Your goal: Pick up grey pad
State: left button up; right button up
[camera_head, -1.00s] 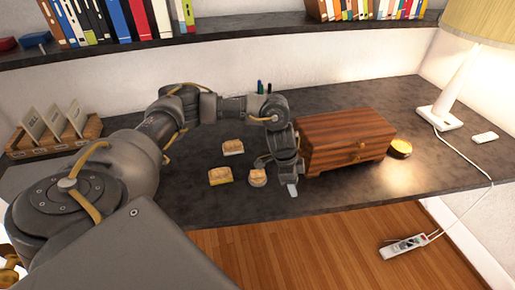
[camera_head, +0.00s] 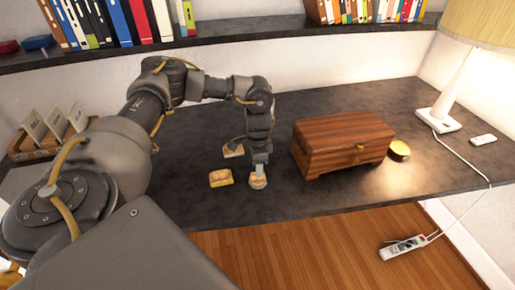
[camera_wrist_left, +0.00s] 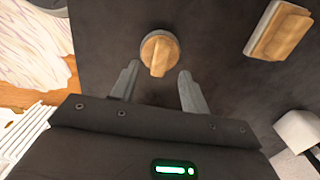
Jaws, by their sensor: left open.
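A rectangular wooden-topped block (camera_head: 220,177) lies to the left. Another pale-edged block (camera_head: 233,150) lies behind, partly covered by my arm. My right gripper is not in view.
A wooden chest (camera_head: 342,143) stands close to the right of the gripper, with a round gold tin (camera_head: 399,150) beyond it. A card holder (camera_head: 35,148) is at the left. A lamp (camera_head: 440,118) stands at the right. The desk's front edge is near.

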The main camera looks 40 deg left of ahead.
pick_arm(q)
jog(key=shift+f, duration=0.15)
notch_tip(320, 180, down, 5)
jog(key=shift+p, duration=0.8)
jog(key=shift+c, duration=0.4)
grip_shut()
